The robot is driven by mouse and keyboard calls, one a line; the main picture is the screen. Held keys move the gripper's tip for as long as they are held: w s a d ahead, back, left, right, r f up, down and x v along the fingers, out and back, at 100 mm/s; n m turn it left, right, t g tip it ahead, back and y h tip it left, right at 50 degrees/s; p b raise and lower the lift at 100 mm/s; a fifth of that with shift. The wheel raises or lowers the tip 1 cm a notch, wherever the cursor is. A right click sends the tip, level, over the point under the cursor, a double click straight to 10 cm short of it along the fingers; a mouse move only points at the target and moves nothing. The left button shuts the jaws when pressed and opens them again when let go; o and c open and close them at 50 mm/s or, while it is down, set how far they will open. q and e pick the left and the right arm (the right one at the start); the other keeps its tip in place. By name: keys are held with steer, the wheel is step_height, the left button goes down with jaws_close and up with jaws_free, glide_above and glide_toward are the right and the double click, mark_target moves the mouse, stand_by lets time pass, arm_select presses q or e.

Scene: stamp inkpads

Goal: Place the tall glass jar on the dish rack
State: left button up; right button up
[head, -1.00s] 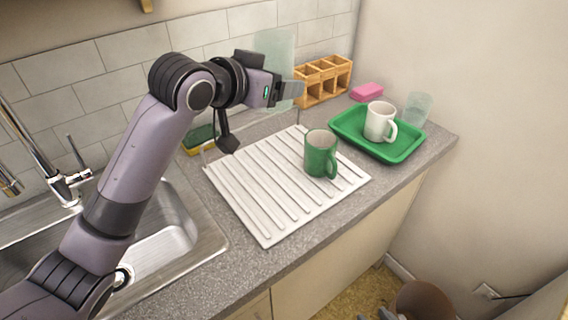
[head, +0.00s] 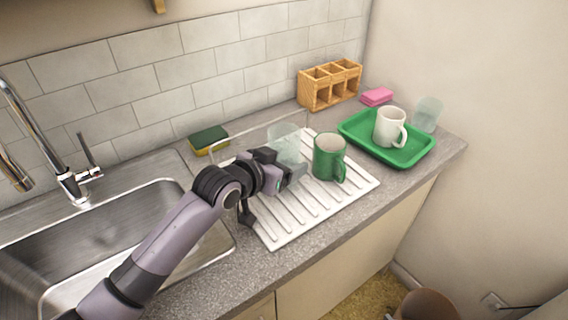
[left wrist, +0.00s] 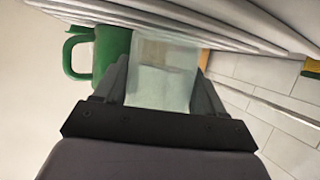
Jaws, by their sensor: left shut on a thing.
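The tall glass jar (head: 284,139) is pale, clear glass and stands upright over the white ridged dish rack (head: 268,231), left of the green mug. My left gripper (head: 299,173) is shut on the jar from the front. In the left wrist view the jar (left wrist: 160,80) sits between the two fingers (left wrist: 162,88). The jar's lower part is hidden behind my gripper in the head view, so I cannot tell whether it touches the rack. My right gripper is not in view.
A green mug (head: 328,158) stands on the rack close beside the jar. A green tray (head: 414,153) with a white mug (head: 390,127) is to the right, with a glass (head: 427,114) behind it. A wooden organiser (head: 330,86), pink sponge (head: 377,96) and yellow-green sponge (head: 208,139) are at the back. The sink is left.

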arm_select(q)
steer(key=shift+f, duration=0.15)
steer(key=shift+f, duration=0.15)
steer(key=o, duration=1.4)
